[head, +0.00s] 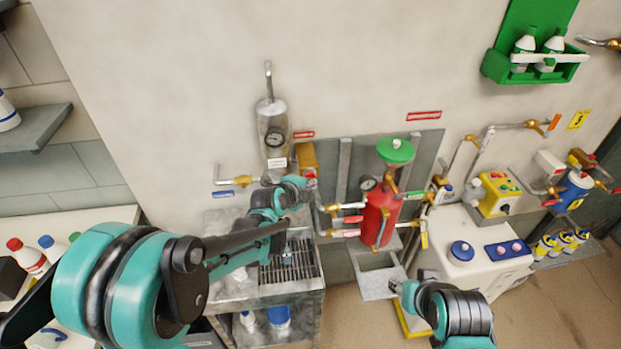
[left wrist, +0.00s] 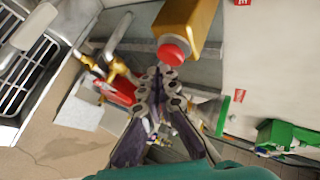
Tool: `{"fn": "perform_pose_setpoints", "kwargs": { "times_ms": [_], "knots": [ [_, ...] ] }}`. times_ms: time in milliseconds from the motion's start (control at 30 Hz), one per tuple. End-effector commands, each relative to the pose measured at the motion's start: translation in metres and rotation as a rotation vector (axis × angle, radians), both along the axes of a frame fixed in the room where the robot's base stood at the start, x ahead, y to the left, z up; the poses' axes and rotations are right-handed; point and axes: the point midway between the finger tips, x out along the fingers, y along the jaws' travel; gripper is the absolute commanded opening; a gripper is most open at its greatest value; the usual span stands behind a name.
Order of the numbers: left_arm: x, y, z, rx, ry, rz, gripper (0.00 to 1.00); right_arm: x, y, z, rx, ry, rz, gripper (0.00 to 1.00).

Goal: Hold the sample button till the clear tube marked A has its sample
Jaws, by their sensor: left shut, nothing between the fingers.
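A brass-yellow box (head: 307,156) is on the wall beside a grey cylinder with a gauge (head: 272,130). In the left wrist view the box (left wrist: 188,25) carries a round red button (left wrist: 172,52). My left gripper (left wrist: 166,74) is shut and empty, its tips at the lower edge of the button; I cannot tell whether they touch or press it. In the head view the left gripper (head: 308,184) is just below the box, and my arm covers much of the area over the sink. I cannot make out the clear tube marked A. My right gripper (head: 402,283) is low, its fingers unclear.
A metal sink with a grate (head: 290,262) stands below my left arm. A red vessel (head: 378,215) with a green funnel (head: 395,150) and valve handles is to the right. A white cabinet (head: 470,268) stands further right. Bare wall is above.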

Motion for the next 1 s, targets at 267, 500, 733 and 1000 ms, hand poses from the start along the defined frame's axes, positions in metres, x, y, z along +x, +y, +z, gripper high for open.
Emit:
{"fn": "perform_pose_setpoints", "kwargs": {
  "times_ms": [267,500,733,1000],
  "knots": [
    [-0.005,-0.001,0.0,0.0,0.0,0.0,0.0,0.0,0.0,0.0,0.0,0.0,0.0,0.4],
    [-0.011,-0.003,0.0,-0.001,0.0,-0.001,0.0,0.0,0.0,0.0,0.0,0.0,0.0,0.4],
    [-0.033,-0.009,0.0,0.0,0.0,-0.003,0.0,0.0,0.0,0.0,0.0,0.0,0.0,0.4],
    [-0.053,-0.013,0.0,0.0,0.0,-0.001,0.0,0.0,0.0,0.0,0.0,0.0,0.0,0.4]
  ]
}}
